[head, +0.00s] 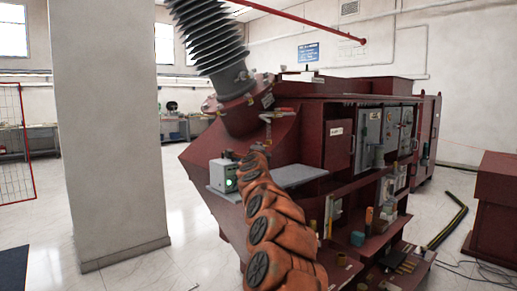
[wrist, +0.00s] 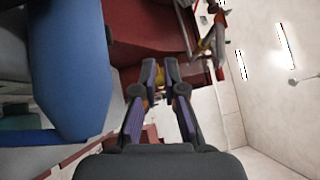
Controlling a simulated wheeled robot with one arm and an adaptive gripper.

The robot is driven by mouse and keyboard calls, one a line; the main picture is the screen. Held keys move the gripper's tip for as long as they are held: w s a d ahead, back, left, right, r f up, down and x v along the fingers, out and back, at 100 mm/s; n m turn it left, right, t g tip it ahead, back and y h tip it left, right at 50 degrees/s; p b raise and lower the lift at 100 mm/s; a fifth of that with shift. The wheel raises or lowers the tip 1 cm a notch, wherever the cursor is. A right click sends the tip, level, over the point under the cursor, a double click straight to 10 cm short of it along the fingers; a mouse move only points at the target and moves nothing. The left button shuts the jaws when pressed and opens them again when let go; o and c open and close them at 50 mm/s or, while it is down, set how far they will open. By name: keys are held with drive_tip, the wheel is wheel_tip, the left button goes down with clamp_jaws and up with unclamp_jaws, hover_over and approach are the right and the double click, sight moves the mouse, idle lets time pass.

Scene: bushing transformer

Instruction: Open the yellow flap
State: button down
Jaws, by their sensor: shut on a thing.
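My gripper (wrist: 162,72) is in the wrist view, its dark fingers reaching towards a dark red surface (wrist: 152,28). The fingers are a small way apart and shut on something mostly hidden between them. In the head view my orange arm rises towards the dark red transformer (head: 310,132); the gripper cannot be made out there.
A grey box with a green light (head: 224,174) stands on a grey shelf (head: 290,176) close to my arm. A black ribbed bushing (head: 208,35) rises above. A white pillar (head: 108,130) stands at left. A large blue body (wrist: 70,65) fills the wrist view's left.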

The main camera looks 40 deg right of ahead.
drive_tip(key=c, duration=1.2)
unclamp_jaws()
drive_tip(key=shift+w, duration=0.1)
drive_tip(key=shift+c, duration=0.2)
drive_tip(key=v, duration=1.2)
drive_tip(key=shift+a, duration=0.1)
